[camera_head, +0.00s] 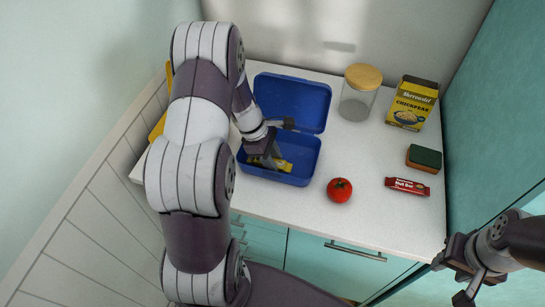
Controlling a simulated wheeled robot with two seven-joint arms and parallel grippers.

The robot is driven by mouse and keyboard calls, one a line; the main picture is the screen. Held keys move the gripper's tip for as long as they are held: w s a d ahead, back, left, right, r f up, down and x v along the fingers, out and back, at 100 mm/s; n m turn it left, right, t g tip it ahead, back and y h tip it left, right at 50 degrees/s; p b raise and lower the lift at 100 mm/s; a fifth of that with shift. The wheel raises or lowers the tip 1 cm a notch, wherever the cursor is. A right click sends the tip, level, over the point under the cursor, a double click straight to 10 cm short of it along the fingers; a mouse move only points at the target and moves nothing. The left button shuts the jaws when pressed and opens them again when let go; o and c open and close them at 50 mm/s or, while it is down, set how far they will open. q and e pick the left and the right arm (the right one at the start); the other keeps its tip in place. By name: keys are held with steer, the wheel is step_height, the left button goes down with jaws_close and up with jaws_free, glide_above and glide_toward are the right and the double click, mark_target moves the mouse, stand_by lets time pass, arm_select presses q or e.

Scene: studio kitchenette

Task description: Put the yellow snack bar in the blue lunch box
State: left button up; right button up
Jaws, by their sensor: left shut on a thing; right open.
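The blue lunch box (303,171) stands open on the white counter, its lid (300,98) tilted back behind it. The yellow snack bar (284,165) is inside the box, low near its floor. My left gripper (268,161) reaches down into the box and is shut on the bar; the fingers hide part of it. I cannot tell whether the bar touches the floor of the box. My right gripper (455,281) is open and empty at the lower right, in front of the counter and away from the box.
A tomato (340,190) stands right of the box. A red nut bar (407,187), a sponge (424,158), a chickpeas box (413,104) and a glass jar with a wooden lid (358,94) stand further right. A yellow thing (158,127) shows partly behind my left arm.

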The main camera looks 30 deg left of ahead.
arm_select(q)
steer(key=shift+s+d+f+b, duration=0.2)
steer(key=shift+s+f+b, duration=0.2)
steer(key=shift+f, duration=0.15)
steer(key=o, duration=0.8)
steer(key=shift+s, duration=0.1)
steer(key=shift+c, duration=0.2)
steer(key=shift+f, duration=0.15)
steer(key=w+v, duration=0.1)
steer(key=v, duration=1.2)
steer(key=s+d+m+y, duration=0.4)
steer(key=s+d+m, duration=0.6)
steer(key=m, duration=1.1)
steer(key=d, duration=0.3)
steer(key=shift+s+d, duration=0.4)
